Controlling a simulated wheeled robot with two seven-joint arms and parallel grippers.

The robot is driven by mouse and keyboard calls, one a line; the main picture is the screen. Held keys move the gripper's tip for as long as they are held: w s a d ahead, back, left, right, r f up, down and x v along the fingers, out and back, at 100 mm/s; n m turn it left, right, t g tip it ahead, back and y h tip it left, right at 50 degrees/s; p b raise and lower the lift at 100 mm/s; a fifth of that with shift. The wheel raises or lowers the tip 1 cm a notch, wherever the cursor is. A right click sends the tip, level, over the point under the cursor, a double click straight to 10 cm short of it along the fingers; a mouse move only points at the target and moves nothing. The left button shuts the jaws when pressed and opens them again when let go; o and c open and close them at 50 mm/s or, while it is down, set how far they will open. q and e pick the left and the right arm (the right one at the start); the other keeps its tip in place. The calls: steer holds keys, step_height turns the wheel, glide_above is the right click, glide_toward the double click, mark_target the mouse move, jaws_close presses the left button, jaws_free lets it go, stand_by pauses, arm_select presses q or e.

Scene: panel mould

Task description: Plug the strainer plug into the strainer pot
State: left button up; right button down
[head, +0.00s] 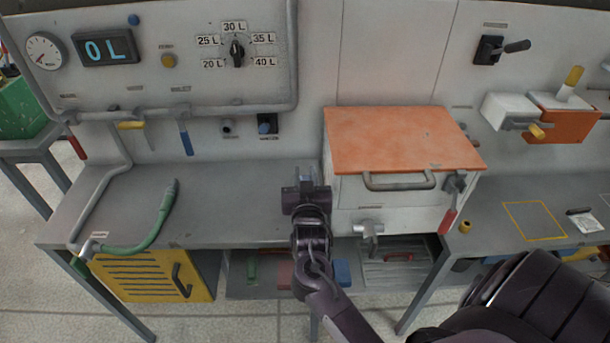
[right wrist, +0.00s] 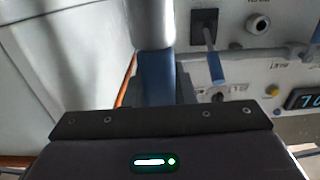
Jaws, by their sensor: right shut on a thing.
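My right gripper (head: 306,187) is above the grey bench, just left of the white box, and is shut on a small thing. In the right wrist view this thing shows as a blue block (right wrist: 155,78) with a grey cylinder (right wrist: 151,20) beyond it; I take it to be the strainer plug. In the head view the gripper hides most of it. My left gripper is not in view.
The white box with an orange lid (head: 400,140) and front handle stands close right of the gripper. A green hose (head: 160,222) lies on the bench at left. A blue-handled lever (head: 185,136) hangs from the wall pipe.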

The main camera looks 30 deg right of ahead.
steer(key=shift+f+b, duration=1.65)
steer(key=shift+f, duration=0.95)
steer(key=c, duration=1.1)
jaws_free()
steer(key=shift+r, duration=0.1)
steer(key=shift+s+a, duration=0.2)
steer(key=shift+s, duration=0.1)
steer(key=b+v, duration=0.1)
steer(key=v, duration=0.6)
